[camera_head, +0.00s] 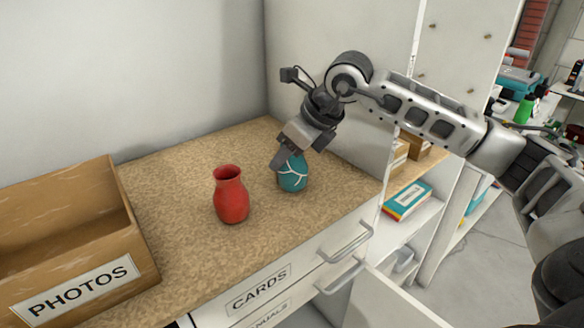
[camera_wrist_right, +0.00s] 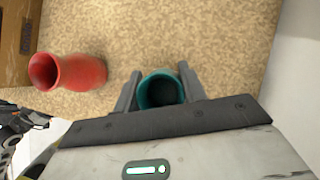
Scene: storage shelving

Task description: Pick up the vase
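A teal vase with white lines (camera_head: 293,174) stands upright on the brown countertop, right of a plain red vase (camera_head: 231,196). My right gripper (camera_head: 284,160) comes down over the teal vase from above and covers part of its top. In the right wrist view, the open mouth of the teal vase (camera_wrist_right: 160,91) lies between the two fingers of the right gripper (camera_wrist_right: 160,80). The fingers are apart, one on each side; firm contact cannot be made out. The red vase (camera_wrist_right: 76,72) shows to the left there, clear of the fingers.
A brown box labelled PHOTOS (camera_head: 85,285) stands on the left of the countertop (camera_head: 180,160). Walls close the back and right sides. Drawers, one labelled CARDS (camera_head: 258,290), are below the front edge. A shelf with small boxes (camera_head: 408,200) is at right.

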